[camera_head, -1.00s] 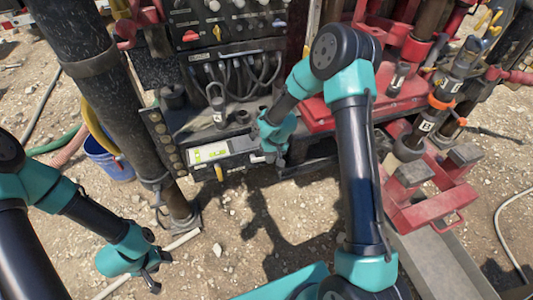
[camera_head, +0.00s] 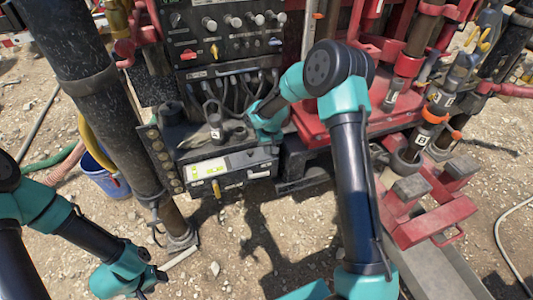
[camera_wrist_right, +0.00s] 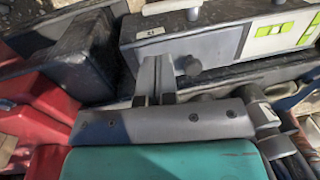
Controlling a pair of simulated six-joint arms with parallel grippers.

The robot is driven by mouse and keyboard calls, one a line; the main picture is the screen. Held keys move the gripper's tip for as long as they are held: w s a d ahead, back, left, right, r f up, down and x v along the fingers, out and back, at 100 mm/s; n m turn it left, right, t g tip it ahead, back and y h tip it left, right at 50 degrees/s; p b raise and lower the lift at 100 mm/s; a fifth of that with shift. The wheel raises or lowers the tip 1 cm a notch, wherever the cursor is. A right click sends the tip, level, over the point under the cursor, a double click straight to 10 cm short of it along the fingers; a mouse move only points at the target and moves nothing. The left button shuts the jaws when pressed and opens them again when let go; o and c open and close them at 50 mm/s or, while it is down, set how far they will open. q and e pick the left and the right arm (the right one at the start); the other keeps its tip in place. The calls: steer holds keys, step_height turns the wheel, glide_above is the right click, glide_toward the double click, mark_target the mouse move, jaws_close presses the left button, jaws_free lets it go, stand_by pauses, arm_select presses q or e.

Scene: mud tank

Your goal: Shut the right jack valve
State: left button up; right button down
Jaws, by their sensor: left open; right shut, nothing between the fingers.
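My right gripper is at the dark control box (camera_head: 195,150), its fingers mostly hidden by its own wrist in the head view. In the right wrist view the right gripper (camera_wrist_right: 155,75) is shut and empty, with a dark round knob (camera_wrist_right: 188,66) just right of its fingertips; I cannot tell whether they touch. I cannot tell which control is the right jack valve. My left gripper (camera_head: 147,284) hangs open above the gravel at the lower left.
An upper panel (camera_head: 228,22) carries several knobs and levers, with black hoses (camera_head: 235,88) below. A thick dark post (camera_head: 105,100) stands left and red machinery (camera_head: 425,200) right. A blue bucket (camera_head: 108,180) is behind the post. Gravel below the box is clear.

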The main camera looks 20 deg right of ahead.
mark_target(265, 172)
steer(key=f, duration=0.4)
steer(key=a+f, duration=0.1)
steer(key=f, duration=0.7)
steer(key=shift+a+f, duration=0.25)
steer(key=shift+f, duration=0.1)
steer(key=shift+d+f, duration=0.3)
steer(key=shift+f, duration=0.5)
steer(key=shift+r, duration=0.1)
steer(key=d+r, duration=0.2)
steer(key=r, duration=0.4)
steer(key=d+r, duration=0.3)
steer(key=r, duration=0.3)
steer(key=shift+s+d+r, duration=0.15)
steer(key=shift+d+r, duration=0.15)
steer(key=shift+r, duration=0.05)
